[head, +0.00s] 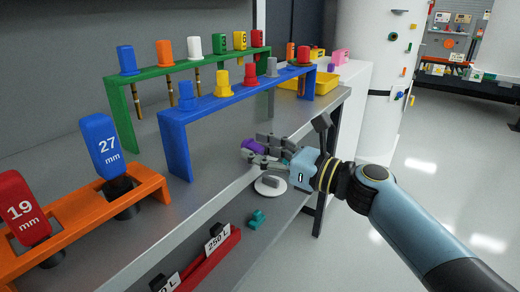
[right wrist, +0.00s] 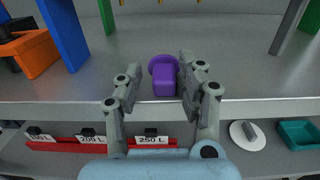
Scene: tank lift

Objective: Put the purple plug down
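The purple plug (head: 255,146) is near the front edge of the grey upper shelf, below the blue rack. In the right wrist view the plug (right wrist: 165,82) sits between the two fingers of my right gripper (right wrist: 160,75). The right finger is very close to it or touching, and a gap shows at the left finger. The fingers stand apart, so the right gripper looks open around the plug. The plug appears to rest on the shelf, but its underside is hidden. In the head view the right gripper (head: 262,150) partly covers it. My left gripper is not in view.
The blue rack (head: 172,140) and green rack (head: 114,97) hold coloured plugs behind. An orange rack (head: 80,207) with large sockets stands at left. The lower shelf holds a red weight tray (head: 210,262), a white disc (head: 270,187) and a teal piece (head: 257,219).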

